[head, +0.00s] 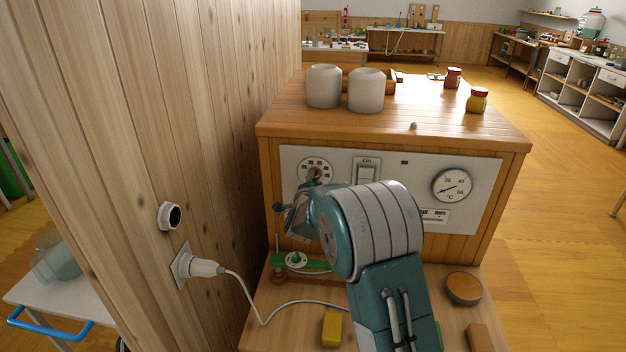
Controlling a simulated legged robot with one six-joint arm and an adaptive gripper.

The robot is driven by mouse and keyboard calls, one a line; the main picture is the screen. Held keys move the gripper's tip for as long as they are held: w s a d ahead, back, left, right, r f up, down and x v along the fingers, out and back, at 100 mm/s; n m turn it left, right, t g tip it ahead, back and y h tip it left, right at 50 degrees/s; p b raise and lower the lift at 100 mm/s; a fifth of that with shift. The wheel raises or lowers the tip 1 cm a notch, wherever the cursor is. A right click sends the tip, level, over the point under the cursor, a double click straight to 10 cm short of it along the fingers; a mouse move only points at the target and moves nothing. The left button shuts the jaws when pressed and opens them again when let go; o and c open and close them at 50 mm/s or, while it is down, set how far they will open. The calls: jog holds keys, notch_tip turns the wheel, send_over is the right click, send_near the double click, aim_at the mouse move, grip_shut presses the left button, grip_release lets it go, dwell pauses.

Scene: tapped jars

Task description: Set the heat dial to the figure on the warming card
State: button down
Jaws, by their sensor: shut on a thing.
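The heat dial (315,167) is a round white face with dark figures around a brown knob, at the left of the white panel on the wooden cabinet. My gripper (313,183) is at the lower edge of the dial, shut on its knob; the fingers hide part of the face. The figures are too small to read, and I cannot tell where the dial points. I cannot make out a warming card in this view.
A switch (367,170) marked ON and a °C gauge (452,186) share the panel. Two pale jars (323,86) and two small red-lidded jars (453,77) stand on top. A white cable (262,317) runs from the wall socket across the lower shelf. A wooden wall closes the left.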

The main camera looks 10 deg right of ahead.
jog(key=shift+a+f, duration=0.1)
jog(key=shift+f, duration=0.2)
jog(key=c, duration=0.7)
grip_release()
jog(key=shift+w, duration=0.1)
jog(key=shift+r, duration=0.15)
jog(key=v, duration=1.2)
